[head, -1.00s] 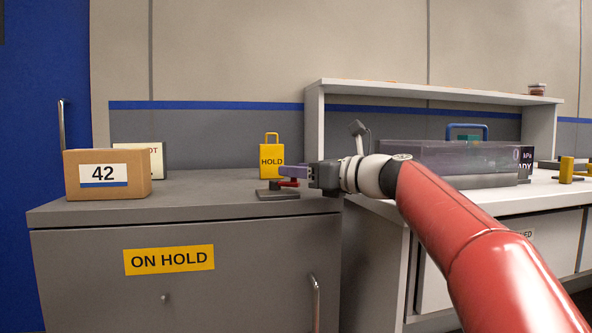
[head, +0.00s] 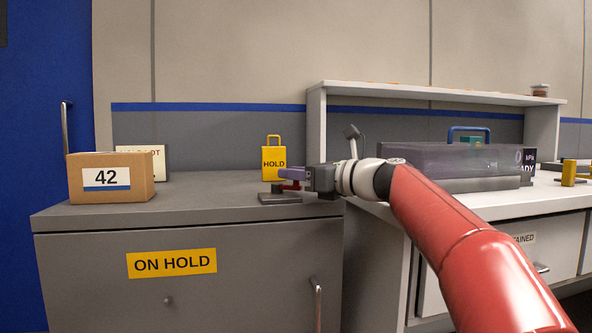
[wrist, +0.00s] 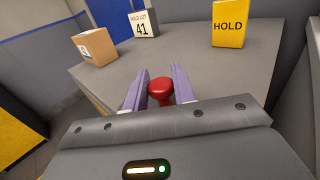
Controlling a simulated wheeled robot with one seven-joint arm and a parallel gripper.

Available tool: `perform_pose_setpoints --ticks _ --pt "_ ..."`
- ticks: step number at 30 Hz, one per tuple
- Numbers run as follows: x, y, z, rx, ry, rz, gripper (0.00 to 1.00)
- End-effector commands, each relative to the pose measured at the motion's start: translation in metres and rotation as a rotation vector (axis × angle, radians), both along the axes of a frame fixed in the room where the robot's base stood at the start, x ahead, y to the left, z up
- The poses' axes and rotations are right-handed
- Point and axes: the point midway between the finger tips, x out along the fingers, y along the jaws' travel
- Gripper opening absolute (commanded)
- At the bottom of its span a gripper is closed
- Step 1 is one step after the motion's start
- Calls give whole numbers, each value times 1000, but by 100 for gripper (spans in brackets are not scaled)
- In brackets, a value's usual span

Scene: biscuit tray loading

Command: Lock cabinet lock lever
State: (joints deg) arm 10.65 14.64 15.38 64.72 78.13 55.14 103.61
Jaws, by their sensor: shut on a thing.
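The lock lever shows as a red knob (wrist: 160,91) between the two purple fingers of my gripper (wrist: 161,84) in the wrist view. In the head view my gripper (head: 290,174) is at the right end of the grey cabinet top, shut on the red lever (head: 289,186). The lever rises from a dark base plate (head: 279,198) on the cabinet (head: 90,260). The fingers hide part of the lever in the head view.
A yellow HOLD tag block (head: 273,163) stands just behind my gripper. A cardboard box marked 42 (head: 135,180) and a white card (head: 158,157) stand at the left. A workbench with a clear-covered case (head: 440,158) is at the right.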

Motion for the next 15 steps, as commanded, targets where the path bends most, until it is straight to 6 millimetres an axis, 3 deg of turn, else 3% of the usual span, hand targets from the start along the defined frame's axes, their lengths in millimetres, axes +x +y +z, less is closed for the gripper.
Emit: perform_pose_setpoints --ticks 3,15 --pt "6 -2 8 0 8 80 3" --pt "15 -2 8 1 6 314 3"
